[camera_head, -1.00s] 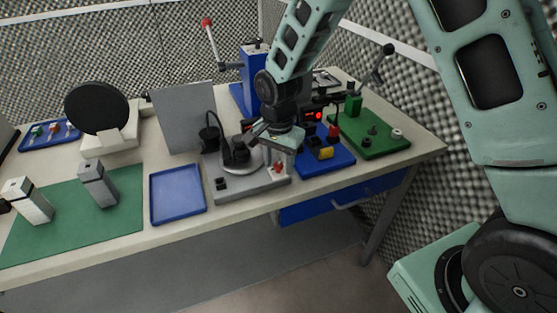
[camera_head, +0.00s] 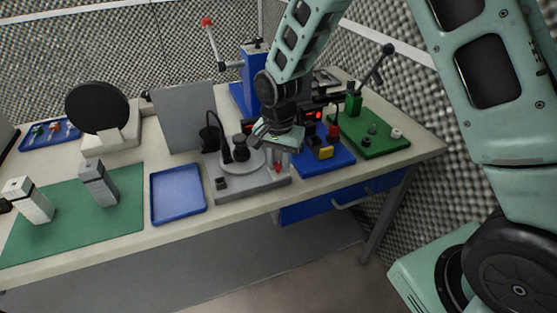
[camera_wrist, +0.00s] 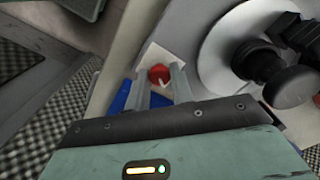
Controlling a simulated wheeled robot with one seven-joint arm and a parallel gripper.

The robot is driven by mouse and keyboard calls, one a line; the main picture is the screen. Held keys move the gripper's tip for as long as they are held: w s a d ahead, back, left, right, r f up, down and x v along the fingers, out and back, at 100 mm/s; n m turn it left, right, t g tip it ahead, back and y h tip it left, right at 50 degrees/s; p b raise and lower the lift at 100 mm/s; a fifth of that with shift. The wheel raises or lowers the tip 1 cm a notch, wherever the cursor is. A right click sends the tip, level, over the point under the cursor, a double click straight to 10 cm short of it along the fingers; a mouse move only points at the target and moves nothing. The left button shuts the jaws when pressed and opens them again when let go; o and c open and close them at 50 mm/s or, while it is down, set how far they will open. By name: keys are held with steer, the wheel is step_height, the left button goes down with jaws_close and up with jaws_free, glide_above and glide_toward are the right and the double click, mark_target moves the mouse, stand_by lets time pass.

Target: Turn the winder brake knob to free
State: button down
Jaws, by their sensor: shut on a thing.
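The winder (camera_head: 255,182) is a grey base with a pale round disc and a black spindle with a knob on top. The red brake knob (camera_head: 277,167) stands on a small white plate at the base's right side. In the wrist view the red knob (camera_wrist: 159,75) sits between my two finger ends, with a small pale mark on its lower edge. My gripper (camera_wrist: 160,85) is shut on the red knob. In the head view my gripper (camera_head: 277,152) points down over it and partly hides it. The knob's setting cannot be read.
The black spindle knob (camera_wrist: 290,86) and disc (camera_wrist: 222,55) are close beside my fingers. A blue base with a yellow block (camera_head: 326,153) stands to the right. An empty blue tray (camera_head: 178,194) lies to the left. A grey panel (camera_head: 185,117) stands behind.

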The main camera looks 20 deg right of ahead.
mark_target(278, 164)
steer(key=n, duration=0.4)
steer(key=shift+p, duration=0.35)
steer(key=n, duration=0.4)
steer(key=shift+r+p, duration=0.1)
steer(key=shift+p, duration=0.2)
steer(key=n+p, duration=0.1)
steer(key=n, duration=0.3)
steer(key=shift+n, duration=0.3)
steer(key=shift+a+n+p, duration=0.1)
steer(key=shift+n+p, duration=0.3)
steer(key=shift+n, duration=1.5)
steer(key=c, duration=1.2)
jaws_free()
step_height(278, 164, up, 17)
steer(key=b, duration=0.1)
steer(key=shift+r, duration=0.15)
